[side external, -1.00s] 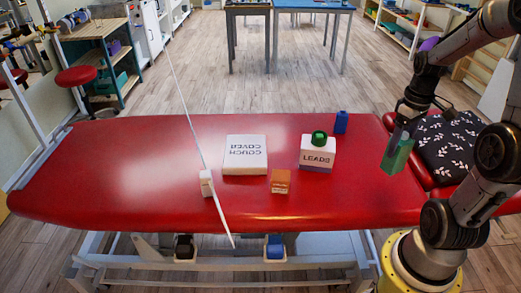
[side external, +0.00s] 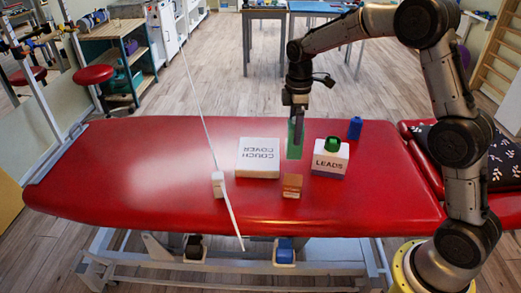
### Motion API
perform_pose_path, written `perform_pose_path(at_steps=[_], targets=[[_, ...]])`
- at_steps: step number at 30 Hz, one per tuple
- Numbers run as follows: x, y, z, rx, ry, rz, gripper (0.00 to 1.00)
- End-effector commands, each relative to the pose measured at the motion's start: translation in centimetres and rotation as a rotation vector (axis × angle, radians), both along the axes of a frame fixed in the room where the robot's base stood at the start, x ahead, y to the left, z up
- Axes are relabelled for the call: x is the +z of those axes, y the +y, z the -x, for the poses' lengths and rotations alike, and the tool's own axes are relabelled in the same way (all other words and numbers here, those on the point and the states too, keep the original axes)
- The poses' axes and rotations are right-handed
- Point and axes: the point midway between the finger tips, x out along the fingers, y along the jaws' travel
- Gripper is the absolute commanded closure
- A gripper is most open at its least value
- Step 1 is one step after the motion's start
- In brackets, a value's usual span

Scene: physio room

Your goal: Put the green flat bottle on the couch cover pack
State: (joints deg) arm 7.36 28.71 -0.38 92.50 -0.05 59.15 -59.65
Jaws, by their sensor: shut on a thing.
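My gripper (side external: 296,108) is shut on the green flat bottle (side external: 294,140) and holds it upright. The bottle hangs between the couch cover pack and the leads box, and I cannot tell how high above the red couch its lower end is. The couch cover pack (side external: 258,157) is a flat white block with dark lettering, lying on the couch just left of the bottle. Its top is bare.
The white leads box (side external: 330,162) with a green item (side external: 333,143) on top stands right of the bottle. A blue bottle (side external: 355,128), an orange-brown box (side external: 292,185) and a small white box (side external: 218,185) stand on the red couch (side external: 130,170). A thin pale line crosses left of the pack.

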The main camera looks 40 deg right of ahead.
Motion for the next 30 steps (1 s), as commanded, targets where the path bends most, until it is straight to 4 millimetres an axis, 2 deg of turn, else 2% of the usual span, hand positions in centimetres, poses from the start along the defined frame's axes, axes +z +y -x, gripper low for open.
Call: perform_pose_path(at_steps=[14, 18, 24, 30], targets=[[-3.8, -1.1, -8.5, -0.001, -0.002, 0.0, 1.0], [-6.3, -1.4, -10.4, -0.001, 0.0, 0.0, 1.0], [-8.5, -1.6, -12.4, -0.001, -0.002, 0.0, 1.0], [-9.2, -1.7, -13.0, -0.001, -0.002, 0.0, 1.0]])
